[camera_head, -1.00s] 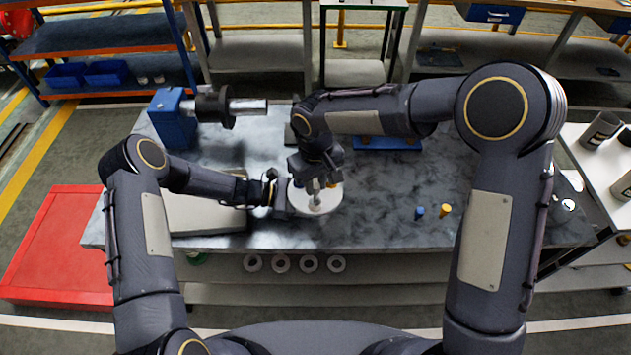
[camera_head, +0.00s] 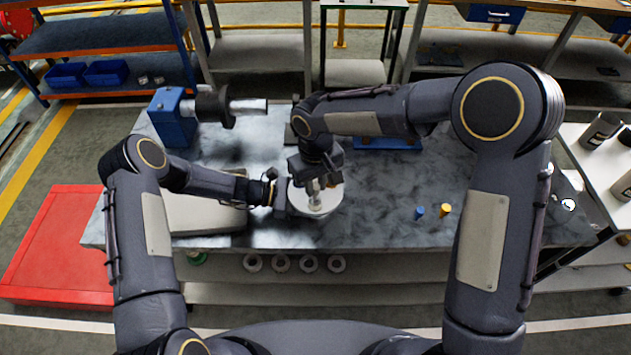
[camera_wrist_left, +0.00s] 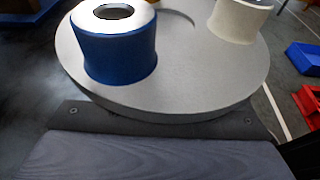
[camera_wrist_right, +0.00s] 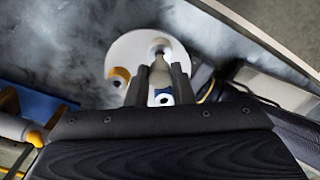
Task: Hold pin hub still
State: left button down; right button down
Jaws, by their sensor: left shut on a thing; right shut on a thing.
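The pin hub is a pale round disc (camera_head: 327,206) near the table's front edge. In the left wrist view the disc (camera_wrist_left: 195,88) carries a blue hollow sleeve (camera_wrist_left: 118,48) and a white sleeve (camera_wrist_left: 238,20). An orange sleeve (camera_wrist_right: 118,76) shows on it in the right wrist view. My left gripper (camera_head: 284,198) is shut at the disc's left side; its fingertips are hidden. My right gripper (camera_wrist_right: 163,84) is shut on a slim grey part (camera_wrist_right: 160,66) over the disc. The part's far end appears to meet the disc, but contact is unclear.
A blue machine with a dark chuck and shaft (camera_head: 174,117) stands at the back left. A grey block (camera_head: 205,216) lies left of the hub. Small blue (camera_head: 419,213) and orange (camera_head: 445,210) pieces stand to the right, with clear table around them.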

aim_at(315, 186)
jog(key=shift+f, duration=1.35)
jog(key=c, duration=1.2)
grip_release()
jog(key=shift+r, duration=0.1)
notch_tip(315, 186, up, 12)
jog(key=shift+f, duration=0.1)
pick_arm(q)
jog(key=shift+c, duration=2.3)
grip_release()
